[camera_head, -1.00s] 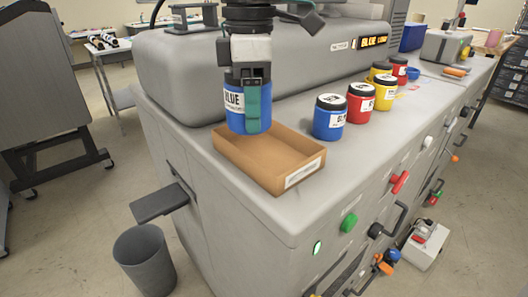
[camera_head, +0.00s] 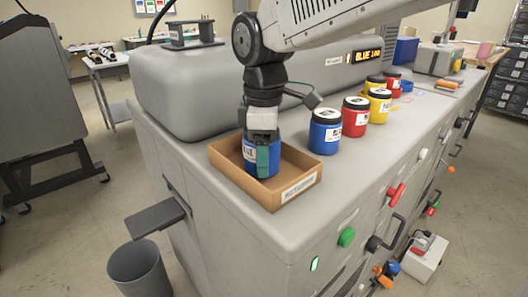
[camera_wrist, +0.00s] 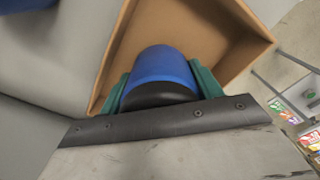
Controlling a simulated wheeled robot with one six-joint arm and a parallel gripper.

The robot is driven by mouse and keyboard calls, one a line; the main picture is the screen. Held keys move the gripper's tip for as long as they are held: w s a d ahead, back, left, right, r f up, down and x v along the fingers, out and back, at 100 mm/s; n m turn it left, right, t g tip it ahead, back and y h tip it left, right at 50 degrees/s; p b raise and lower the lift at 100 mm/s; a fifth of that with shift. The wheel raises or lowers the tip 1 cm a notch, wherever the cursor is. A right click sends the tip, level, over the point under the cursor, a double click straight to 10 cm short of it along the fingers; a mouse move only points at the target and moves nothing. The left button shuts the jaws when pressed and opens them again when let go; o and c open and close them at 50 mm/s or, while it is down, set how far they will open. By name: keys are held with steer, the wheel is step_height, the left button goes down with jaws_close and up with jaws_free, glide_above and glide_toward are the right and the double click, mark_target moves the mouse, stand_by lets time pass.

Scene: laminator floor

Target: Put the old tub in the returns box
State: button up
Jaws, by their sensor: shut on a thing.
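The old tub is a blue tub with a white label (camera_head: 249,151), now low inside the returns box, a shallow brown open box (camera_head: 286,193) on the machine's top. My gripper (camera_head: 264,158) is shut on the tub from above, with green fingers on its sides. In the wrist view the blue tub (camera_wrist: 163,66) sits between the two green fingers (camera_wrist: 160,90), within the walls of the box (camera_wrist: 215,22). I cannot tell whether the tub's base touches the box floor.
Another blue tub (camera_head: 325,131) stands right of the box, with red and yellow tubs (camera_head: 356,117) behind it. A grey bin (camera_head: 139,270) stands on the floor below a side shelf (camera_head: 155,217). The machine's raised body (camera_head: 190,85) is behind the box.

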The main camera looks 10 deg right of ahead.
steer(key=shift+f, duration=0.15)
steer(key=o, duration=1.1)
steer(key=shift+o, duration=0.2)
step_height(320, 180, up, 12)
steer(key=shift+r, duration=0.15)
steer(key=s+d+f+m, duration=0.7)
steer(key=s+d+m, duration=0.1)
steer(key=s+d, duration=0.1)
steer(key=s+d+f+m+t, duration=0.1)
steer(key=s+d+f+m, duration=0.6)
steer(key=s+d, duration=0.3)
steer(key=shift+s+d+f+m, duration=0.2)
steer(key=shift+d+f+m, duration=0.2)
steer(key=shift+d, duration=0.3)
